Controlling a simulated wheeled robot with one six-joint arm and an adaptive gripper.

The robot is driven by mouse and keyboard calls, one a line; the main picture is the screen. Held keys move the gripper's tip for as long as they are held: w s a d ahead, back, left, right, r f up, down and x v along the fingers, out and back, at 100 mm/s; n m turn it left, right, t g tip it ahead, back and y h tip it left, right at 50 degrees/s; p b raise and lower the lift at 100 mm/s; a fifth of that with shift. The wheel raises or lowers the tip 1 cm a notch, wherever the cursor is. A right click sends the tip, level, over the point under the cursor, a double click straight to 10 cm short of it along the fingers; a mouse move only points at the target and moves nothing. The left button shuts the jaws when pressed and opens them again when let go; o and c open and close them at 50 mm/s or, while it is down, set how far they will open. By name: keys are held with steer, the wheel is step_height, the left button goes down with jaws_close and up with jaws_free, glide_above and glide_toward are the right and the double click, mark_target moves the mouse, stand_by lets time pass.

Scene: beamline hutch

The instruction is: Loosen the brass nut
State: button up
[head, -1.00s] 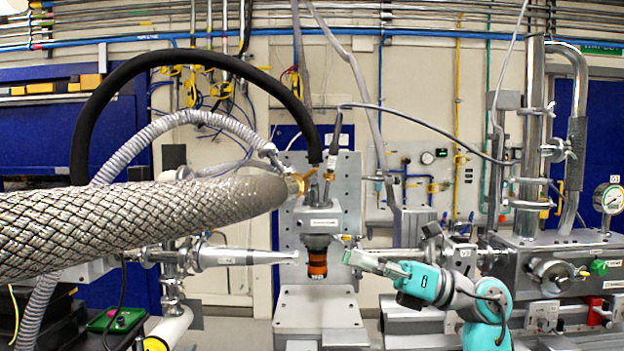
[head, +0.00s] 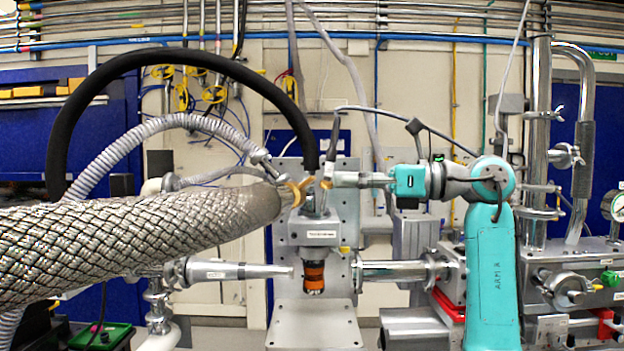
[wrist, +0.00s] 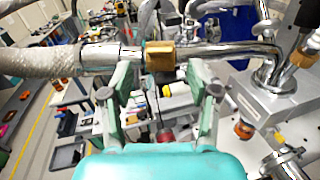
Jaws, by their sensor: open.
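The brass nut (head: 296,192) sits at the end of the thick braided hose (head: 140,230), where it meets the block's pipework. In the wrist view the nut (wrist: 160,57) is a brass collar on a bright metal pipe, ahead of my fingertips and within the gap between them. My gripper (head: 336,180) comes in level from the right in the head view, with its tips close to the nut. In the wrist view my gripper (wrist: 161,76) is open, with one pale green finger on each side and nothing held. Contact with the nut cannot be told.
A grey block (head: 318,230) with an orange-banded fitting (head: 314,275) hangs below the nut. A black hose (head: 180,58) arches above the braided hose. A horizontal metal nozzle (head: 235,271) lies lower left. Steel pipework (head: 541,150) stands at the right.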

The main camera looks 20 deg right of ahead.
mark_target(315, 179)
steer(key=x, duration=0.6)
steer(key=shift+w+a, duration=0.1)
steer(key=shift+a, duration=0.2)
jaws_close()
